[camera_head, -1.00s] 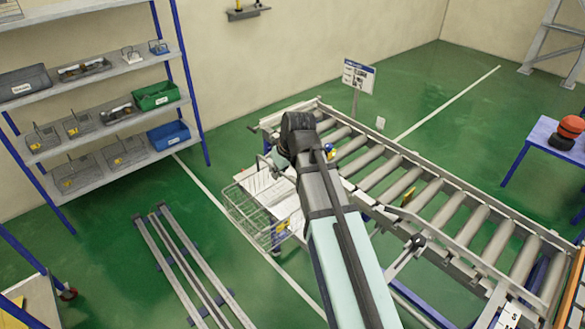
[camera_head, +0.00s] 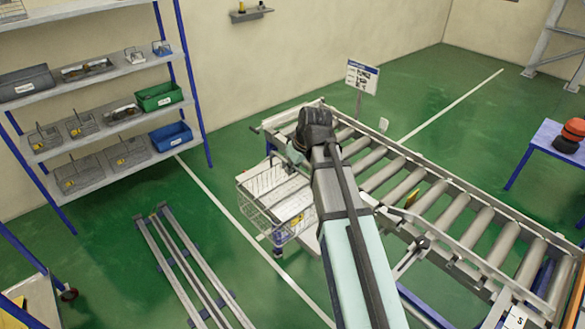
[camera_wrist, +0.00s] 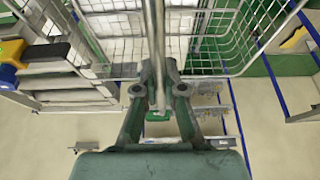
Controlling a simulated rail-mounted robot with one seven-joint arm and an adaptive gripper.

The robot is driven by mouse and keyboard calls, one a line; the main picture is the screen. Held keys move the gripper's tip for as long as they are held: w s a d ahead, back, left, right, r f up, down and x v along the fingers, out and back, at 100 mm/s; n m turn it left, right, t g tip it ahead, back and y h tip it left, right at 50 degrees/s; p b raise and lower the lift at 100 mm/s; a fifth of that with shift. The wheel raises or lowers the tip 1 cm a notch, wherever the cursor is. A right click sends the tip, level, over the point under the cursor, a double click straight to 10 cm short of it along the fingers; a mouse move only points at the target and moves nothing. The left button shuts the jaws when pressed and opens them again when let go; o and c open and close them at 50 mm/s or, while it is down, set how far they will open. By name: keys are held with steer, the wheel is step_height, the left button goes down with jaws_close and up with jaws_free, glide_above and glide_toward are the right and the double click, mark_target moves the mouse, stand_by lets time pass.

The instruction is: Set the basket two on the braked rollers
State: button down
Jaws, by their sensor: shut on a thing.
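The wire basket (camera_head: 262,207), with a yellow label on its side, hangs at the near left side of the roller conveyor. In the wrist view its mesh (camera_wrist: 235,45) spans the top. My gripper (camera_wrist: 158,98) is shut on a slim upright bar of the basket's handle. In the head view my wrist hides the fingertips and part of the basket. The rollers (camera_head: 462,212) run from the back left to the front right. I cannot tell which are braked, nor whether the basket touches the frame.
A sign (camera_head: 361,76) stands behind the conveyor. A shelf rack (camera_head: 110,133) with bins and small baskets stands at the left. Long metal rails (camera_head: 183,262) lie on the floor in front. A blue table (camera_head: 548,140) is at the right. Most visible rollers are bare.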

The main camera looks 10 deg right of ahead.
steer(key=shift+f, duration=0.15)
steer(key=c, duration=1.3)
jaws_free()
steer(key=b+v, duration=0.3)
steer(key=v, duration=0.8)
steer(key=shift+s+d+r, duration=0.1)
steer(key=shift+r, duration=0.25)
steer(key=shift+o, duration=0.6)
steer(key=shift+s+r, duration=0.15)
steer(key=shift+r, duration=0.1)
